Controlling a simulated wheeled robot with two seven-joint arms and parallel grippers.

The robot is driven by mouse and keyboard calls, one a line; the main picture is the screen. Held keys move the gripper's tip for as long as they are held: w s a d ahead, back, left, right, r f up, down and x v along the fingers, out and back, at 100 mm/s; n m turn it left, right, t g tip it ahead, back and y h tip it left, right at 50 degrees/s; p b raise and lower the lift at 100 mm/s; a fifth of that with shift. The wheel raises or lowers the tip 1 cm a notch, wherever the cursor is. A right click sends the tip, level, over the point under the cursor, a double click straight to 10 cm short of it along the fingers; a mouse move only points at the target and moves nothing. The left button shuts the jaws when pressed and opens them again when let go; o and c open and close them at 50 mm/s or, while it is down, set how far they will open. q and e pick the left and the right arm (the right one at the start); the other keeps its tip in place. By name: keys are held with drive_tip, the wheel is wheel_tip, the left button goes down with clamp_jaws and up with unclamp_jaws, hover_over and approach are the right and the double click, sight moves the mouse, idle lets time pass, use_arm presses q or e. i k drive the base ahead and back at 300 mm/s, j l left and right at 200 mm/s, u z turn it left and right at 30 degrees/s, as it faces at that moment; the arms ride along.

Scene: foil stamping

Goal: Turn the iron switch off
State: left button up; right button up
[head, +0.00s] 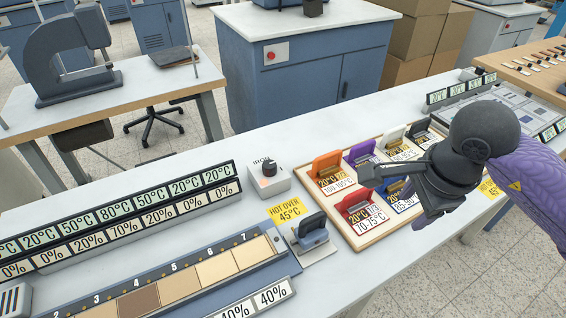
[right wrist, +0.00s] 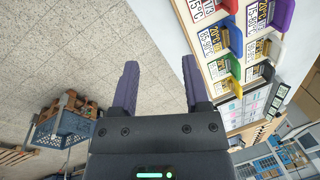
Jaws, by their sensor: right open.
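The iron switch is a small white box (head: 269,180) with a dark round knob (head: 268,168) on top and lettering beside the knob, partly covered by it. It stands on the long white table in the head view. I cannot tell its setting. My right gripper (head: 402,188) is to the right of the switch, apart from it, over the tray of coloured holders. In the right wrist view its two purple fingers (right wrist: 159,64) are spread with nothing between them. The switch does not show in that view. My left gripper is not in view.
A wooden-rimmed tray (head: 357,245) of coloured holders lies right of the switch. A blue-grey handled block (head: 310,231) stands by a yellow "HOT OVER 45°C" sign (head: 288,209). Display rows (head: 120,218) and a numbered strip bed (head: 180,283) fill the left. The table behind the switch is clear.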

sight(269, 167)
drive_tip(key=i+l+u, duration=0.1)
drive_tip(key=l+u, duration=0.15)
drive_tip(key=u, duration=0.2)
drive_tip(key=i+l+u, duration=0.1)
drive_tip(key=l+u, duration=0.2)
drive_tip(key=u, duration=0.2)
drive_tip(key=l+u, duration=0.3)
drive_tip(key=u, duration=0.15)
drive_tip(key=l+u, duration=0.3)
drive_tip(key=u, duration=0.15)
